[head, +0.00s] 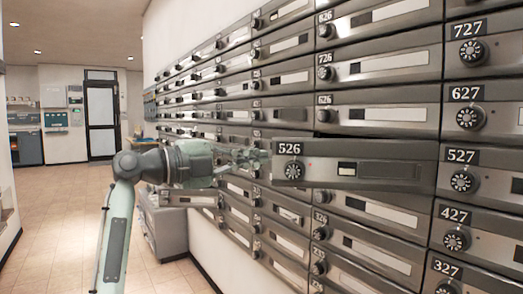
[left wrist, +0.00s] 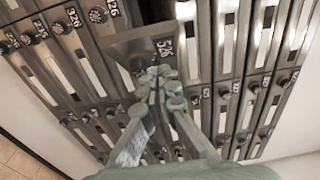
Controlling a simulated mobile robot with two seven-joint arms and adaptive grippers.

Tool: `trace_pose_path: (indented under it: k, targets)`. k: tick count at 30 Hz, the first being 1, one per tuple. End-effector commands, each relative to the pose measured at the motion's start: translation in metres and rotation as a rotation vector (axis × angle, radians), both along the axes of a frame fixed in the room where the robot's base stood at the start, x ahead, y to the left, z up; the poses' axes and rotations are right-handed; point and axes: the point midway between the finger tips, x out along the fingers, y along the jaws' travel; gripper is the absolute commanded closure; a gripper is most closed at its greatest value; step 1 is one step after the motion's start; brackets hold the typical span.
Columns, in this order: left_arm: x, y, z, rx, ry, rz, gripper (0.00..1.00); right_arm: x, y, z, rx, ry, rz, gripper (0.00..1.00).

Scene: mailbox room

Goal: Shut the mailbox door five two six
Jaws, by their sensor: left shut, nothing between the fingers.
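The mailbox door 526 (head: 390,174) stands open, swung out from the wall of boxes in the head view. Its number plate and round dial lie at its left end, and a dark gap shows above its top edge. My left gripper (head: 260,160) comes in from the left, with its fingertips at the left end of the door. In the left wrist view the shut, empty fingers (left wrist: 158,80) are close to the door's numbered end (left wrist: 135,45). I cannot tell whether they touch it. My right gripper is not in view.
Neighbouring doors such as 527 (head: 500,180) and 626 (head: 380,114) look flush with the wall. A grey cabinet (head: 168,232) stands low against the wall behind my left arm. The tiled floor (head: 70,215) is open to the left, towards a far door (head: 101,122).

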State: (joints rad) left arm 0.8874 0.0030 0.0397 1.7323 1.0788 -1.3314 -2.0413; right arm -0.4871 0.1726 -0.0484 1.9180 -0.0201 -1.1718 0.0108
Motion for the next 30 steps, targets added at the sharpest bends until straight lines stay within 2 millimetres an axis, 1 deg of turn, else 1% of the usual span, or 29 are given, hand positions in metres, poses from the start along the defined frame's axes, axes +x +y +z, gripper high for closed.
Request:
trace_pose_path:
  k: [1, 3, 6, 9, 14, 22, 28, 29, 30]
  targets:
    - [0.004, -0.01, 0.003, -0.001, 0.002, -0.004, 1.0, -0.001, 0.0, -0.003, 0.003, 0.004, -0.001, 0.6]
    - [0.018, -0.01, 0.003, -0.001, 0.004, -0.001, 1.0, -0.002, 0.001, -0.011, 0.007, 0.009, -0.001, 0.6]
    - [0.03, -0.012, 0.002, -0.001, 0.003, 0.001, 1.0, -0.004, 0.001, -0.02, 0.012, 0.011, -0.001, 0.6]
    - [0.038, -0.013, 0.001, 0.0, 0.001, 0.001, 1.0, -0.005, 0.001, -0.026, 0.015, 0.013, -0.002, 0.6]
    - [0.043, -0.014, 0.0, 0.001, 0.001, 0.001, 1.0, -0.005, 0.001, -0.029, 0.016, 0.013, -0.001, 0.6]
    - [0.043, -0.014, -0.001, 0.001, 0.001, 0.002, 1.0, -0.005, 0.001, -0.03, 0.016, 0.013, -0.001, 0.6]
    - [0.045, -0.009, -0.002, 0.003, 0.001, -0.002, 1.0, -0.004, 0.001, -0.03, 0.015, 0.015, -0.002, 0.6]
    - [0.045, -0.007, -0.002, 0.003, 0.001, -0.003, 1.0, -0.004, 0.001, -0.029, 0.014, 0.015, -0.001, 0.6]
    - [0.046, -0.005, -0.003, 0.003, 0.001, -0.006, 1.0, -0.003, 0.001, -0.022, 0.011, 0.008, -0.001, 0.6]
